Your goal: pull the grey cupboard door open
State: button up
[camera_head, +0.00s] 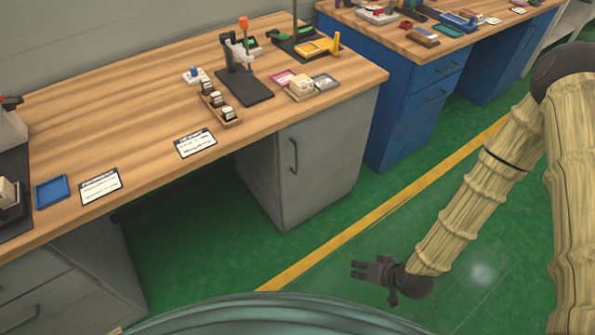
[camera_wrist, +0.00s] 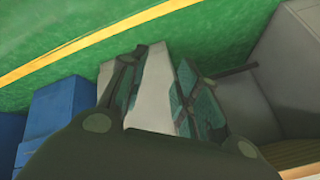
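The grey cupboard door (camera_head: 318,165) is closed under the right end of the front workbench, with a dark upright bar handle (camera_head: 293,156) near its left edge. My gripper (camera_head: 356,270) is low over the green floor, to the right of and below the door in the head view, its fingers pointing left. It is apart from the door and handle. In the wrist view the fingers (camera_wrist: 152,92) are spread, with the pale grey cupboard (camera_wrist: 152,88) showing between them. I cannot make out the handle there; a finger may hide it. The gripper is empty.
A blue cupboard unit (camera_head: 412,105) stands right of the grey one. Grey drawers (camera_head: 65,285) are at the lower left. The wooden benchtop (camera_head: 120,120) carries small stands, trays and cards. The green floor (camera_head: 190,245) is clear, with a yellow line (camera_head: 345,235) across it.

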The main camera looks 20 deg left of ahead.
jog(key=w+a+f+n+t+y+b, duration=0.25)
jog(key=w+a+n+y+b, duration=0.2)
jog(key=w+a+b, duration=0.8)
notch_tip(320, 180, up, 8)
jog(key=n+t+y+b, duration=0.2)
jog(key=n+y+b, duration=0.35)
jog(key=b, duration=0.45)
send_over(297, 172)
jog(key=shift+w+a+m+y, duration=0.15)
jog(key=shift+w+m+y, duration=0.15)
jog(key=shift+y, duration=0.1)
grip_shut()
